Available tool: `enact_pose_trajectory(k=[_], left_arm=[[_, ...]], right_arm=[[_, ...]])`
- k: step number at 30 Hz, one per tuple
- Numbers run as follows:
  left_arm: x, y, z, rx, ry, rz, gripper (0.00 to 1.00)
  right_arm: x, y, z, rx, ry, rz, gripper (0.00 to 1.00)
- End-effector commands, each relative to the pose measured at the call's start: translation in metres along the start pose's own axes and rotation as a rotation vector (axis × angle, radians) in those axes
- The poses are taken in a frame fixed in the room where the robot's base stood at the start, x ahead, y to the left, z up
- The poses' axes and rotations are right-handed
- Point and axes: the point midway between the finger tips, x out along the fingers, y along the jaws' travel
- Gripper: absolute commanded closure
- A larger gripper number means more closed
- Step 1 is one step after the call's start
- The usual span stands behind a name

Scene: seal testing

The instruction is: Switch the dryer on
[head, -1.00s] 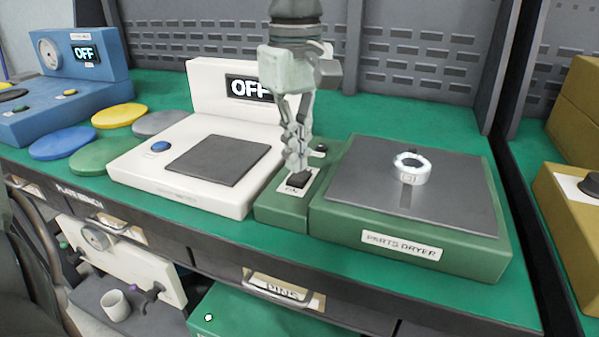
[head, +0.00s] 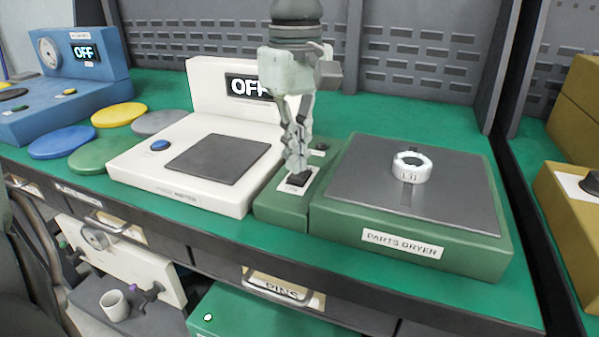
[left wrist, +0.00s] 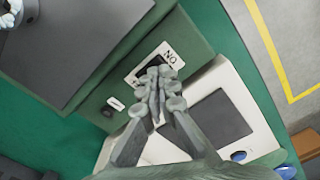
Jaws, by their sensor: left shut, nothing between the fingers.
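Whether the switch is tipped is unclear. My right gripper is out of view.
A white device (head: 180,190) with an OFF display stands directly left of the dryer. Farther left are coloured discs (head: 118,114) and a blue device (head: 65,100), also reading OFF. A yellow box (head: 570,200) stands at right. Green bench top behind the dryer is clear.

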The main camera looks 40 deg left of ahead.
Motion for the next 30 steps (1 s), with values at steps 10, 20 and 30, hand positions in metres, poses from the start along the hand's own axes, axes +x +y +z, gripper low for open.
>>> enact_pose_trajectory(k=[10, 20, 30], left_arm=[[0.006, 0.000, 0.000, 0.000, 0.000, -0.001, 1.00], [0.011, 0.000, 0.000, 0.000, 0.000, -0.001, 1.00], [0.016, 0.000, 0.000, 0.000, 0.000, -0.001, 1.00]], right_arm=[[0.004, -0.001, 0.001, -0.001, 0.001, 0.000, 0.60], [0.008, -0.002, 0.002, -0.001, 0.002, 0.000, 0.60], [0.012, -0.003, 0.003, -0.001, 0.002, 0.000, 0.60]])
